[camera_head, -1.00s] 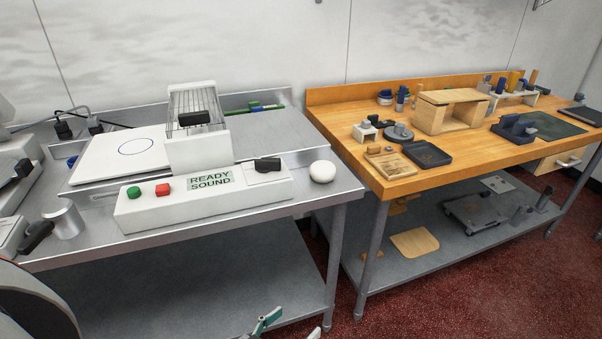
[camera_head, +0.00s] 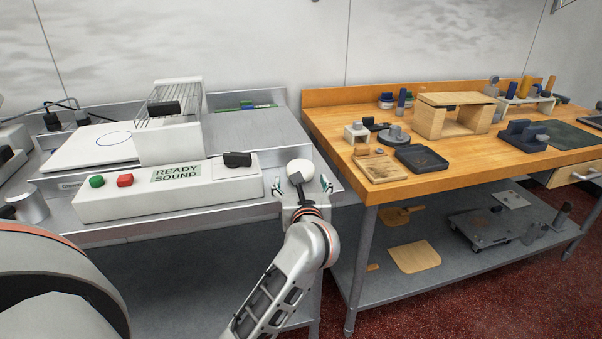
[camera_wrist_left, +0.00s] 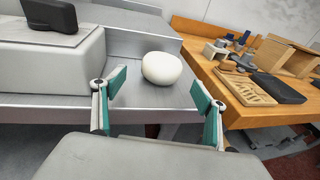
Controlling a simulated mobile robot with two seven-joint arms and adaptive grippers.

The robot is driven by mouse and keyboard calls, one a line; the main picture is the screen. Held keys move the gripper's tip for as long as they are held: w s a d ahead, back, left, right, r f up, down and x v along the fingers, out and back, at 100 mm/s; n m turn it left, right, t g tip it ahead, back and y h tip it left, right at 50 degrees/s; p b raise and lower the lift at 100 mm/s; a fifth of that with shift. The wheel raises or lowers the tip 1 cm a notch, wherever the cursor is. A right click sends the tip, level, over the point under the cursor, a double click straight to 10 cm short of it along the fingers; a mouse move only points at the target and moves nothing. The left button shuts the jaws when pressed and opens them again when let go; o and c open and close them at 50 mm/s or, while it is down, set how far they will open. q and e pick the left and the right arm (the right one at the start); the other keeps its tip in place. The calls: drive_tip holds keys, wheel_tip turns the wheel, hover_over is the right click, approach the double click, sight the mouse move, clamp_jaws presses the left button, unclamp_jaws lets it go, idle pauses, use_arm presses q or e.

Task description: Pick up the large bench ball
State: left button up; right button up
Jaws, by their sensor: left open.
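The large bench ball (camera_head: 300,171) is a smooth white, slightly flattened ball. It rests on the right front corner of the steel table, right of the white control box. It also shows in the left wrist view (camera_wrist_left: 161,68). My left gripper (camera_head: 303,187) is open and empty just in front of the ball. In the left wrist view its two green-padded fingers (camera_wrist_left: 160,92) are spread wide, one on each side of the ball's near side, with a gap to it. My right gripper is not in view.
The white box (camera_head: 170,188) with green and red buttons and a "READY SOUND" label lies close left of the ball. The wooden bench (camera_head: 430,171) with a black tray (camera_head: 421,158) and blocks stands to the right, past a gap.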

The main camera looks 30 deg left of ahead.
use_arm(q)
drive_tip(key=x, duration=0.7)
drive_tip(key=shift+w+a+f+b, duration=0.1)
drive_tip(key=shift+w+f+b, duration=0.15)
drive_tip(key=shift+b, duration=0.05)
drive_tip(key=shift+c, duration=0.3)
drive_tip(key=c, duration=1.3)
